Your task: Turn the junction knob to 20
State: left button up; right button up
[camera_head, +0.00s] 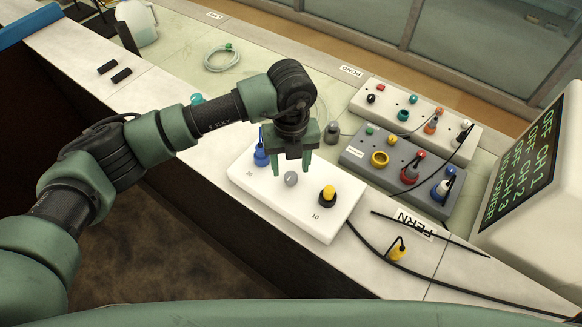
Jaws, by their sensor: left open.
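The white junction box (262,190) lies on the bench top, with the number 20 printed near its left end and 10 near its right end. A small round grey knob (290,179) is in the middle of its top face. I cannot tell which way the knob points. A blue plug (261,152) stands at the box's left end and a yellow and black plug (327,196) at its right. My left gripper (291,171) is open, pointing down over the box, its fingers apart around or just above the knob. I cannot tell whether they touch it. My right gripper is out of view.
A grey socket box (385,171) and a white socket box (420,118) with colored plugs stand behind. A display unit (540,190) stands at right. A FERN label (415,224), black cables and a small yellow plug (397,250) lie right of the junction box.

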aim_at(292, 176)
pick_arm(q)
jog(key=shift+f+p, duration=0.45)
jog(key=shift+f, duration=1.25)
grip_shut()
jog(key=shift+f+m+b, duration=0.15)
jog(key=shift+m+b, duration=0.25)
jog(key=shift+b, duration=0.4)
jog(key=m+b, duration=1.3)
jog(key=b, duration=0.7)
jog(key=shift+d+m+b, duration=0.15)
jog(key=shift+m+b, duration=0.15)
jog(key=shift+b, duration=0.05)
jog(key=m+b, duration=0.2)
jog(key=m, duration=0.1)
jog(key=shift+r+m+b, duration=0.2)
jog(key=shift+m+b, duration=0.1)
jog(key=shift+b, duration=0.1)
